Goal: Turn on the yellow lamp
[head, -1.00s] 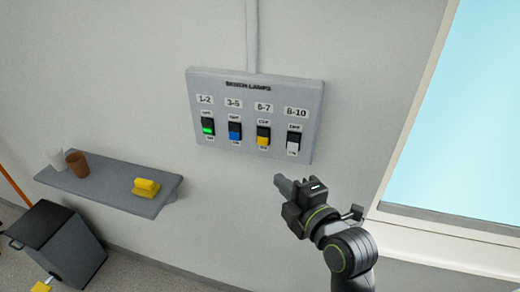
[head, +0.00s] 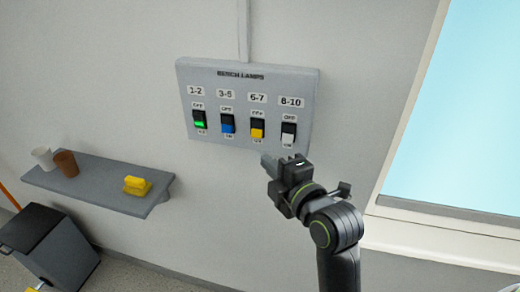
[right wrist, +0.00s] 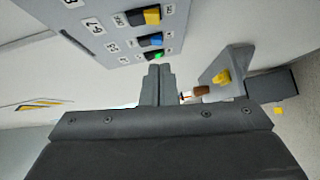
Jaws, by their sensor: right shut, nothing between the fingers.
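A grey switch panel (head: 300,105) headed "BENCH LAMPS" is on the wall, with a row of rocker switches labelled 1-2, 3-5, 6-7 and 8-10. The yellow switch (head: 257,133) is under 6-7; it also shows in the right wrist view (right wrist: 152,14). The switch under 1-2 (head: 200,124) is green and looks lit. A blue switch (head: 228,127) and a white one (head: 289,134) flank the yellow one. My right gripper (head: 268,161) is shut and empty, just below the panel, under the yellow and white switches, apart from them. My left gripper is out of view.
A grey shelf (head: 95,188) at left holds a white cup (head: 42,157), a brown cup (head: 66,163) and a yellow sponge-like block (head: 137,186). A dark bin (head: 48,243) stands below it. A window (head: 470,130) is at the right. The wall around the panel is clear.

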